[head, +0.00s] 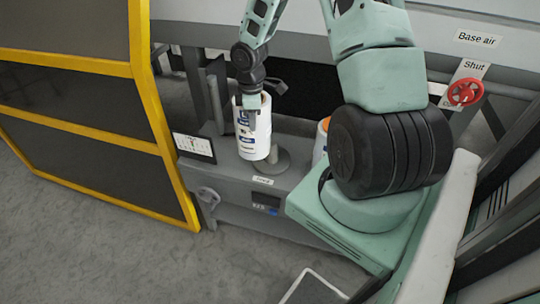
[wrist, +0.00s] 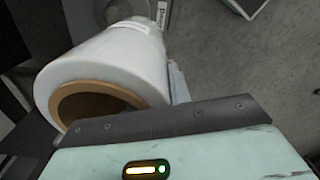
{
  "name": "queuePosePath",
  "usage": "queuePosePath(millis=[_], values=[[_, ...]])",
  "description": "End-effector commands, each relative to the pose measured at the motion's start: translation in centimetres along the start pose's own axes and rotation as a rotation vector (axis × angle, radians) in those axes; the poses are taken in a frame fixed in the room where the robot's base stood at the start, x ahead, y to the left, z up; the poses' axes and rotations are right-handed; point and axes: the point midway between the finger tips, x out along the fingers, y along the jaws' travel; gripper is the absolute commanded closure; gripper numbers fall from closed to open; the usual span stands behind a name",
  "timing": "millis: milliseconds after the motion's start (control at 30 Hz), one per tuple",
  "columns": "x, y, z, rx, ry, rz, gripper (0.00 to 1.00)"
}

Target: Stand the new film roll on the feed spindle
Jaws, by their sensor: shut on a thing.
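The film roll (head: 253,135) is white with blue print and stands about upright, held from above by my gripper (head: 249,98). In the wrist view the roll (wrist: 115,62) shows its open brown core end towards the camera, against the grey gripper plate (wrist: 165,122). The feed spindle (head: 273,154) is a short grey post on a round base just right of and behind the roll's lower end. Its base (head: 280,164) is partly hidden by the roll. The roll looks beside the post, not around it; whether its lower end touches the deck I cannot tell.
A second white roll with an orange core (head: 322,138) stands to the right, partly hidden by my arm. A small tilted panel (head: 194,147) is left of the roll. A yellow-framed guard (head: 155,100) bounds the left. A red valve wheel (head: 465,92) is at right.

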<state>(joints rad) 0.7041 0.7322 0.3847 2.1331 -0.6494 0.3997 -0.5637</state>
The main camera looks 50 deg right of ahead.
Motion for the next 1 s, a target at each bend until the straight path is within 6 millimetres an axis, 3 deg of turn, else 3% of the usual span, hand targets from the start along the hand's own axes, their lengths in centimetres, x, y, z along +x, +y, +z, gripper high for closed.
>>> queuePosePath(millis=[200, 400, 533, 800, 1000], values=[[-0.7, 2.8, 4.6, -0.221, -0.002, 0.01, 1.0], [-0.7, 4.0, 7.5, -0.368, -0.011, 0.015, 1.0], [-0.2, 4.3, 8.2, -0.409, -0.013, 0.014, 1.0], [4.0, 4.3, 8.2, -0.417, -0.014, 0.013, 1.0], [5.5, 4.5, 8.3, -0.414, -0.014, 0.016, 1.0]])
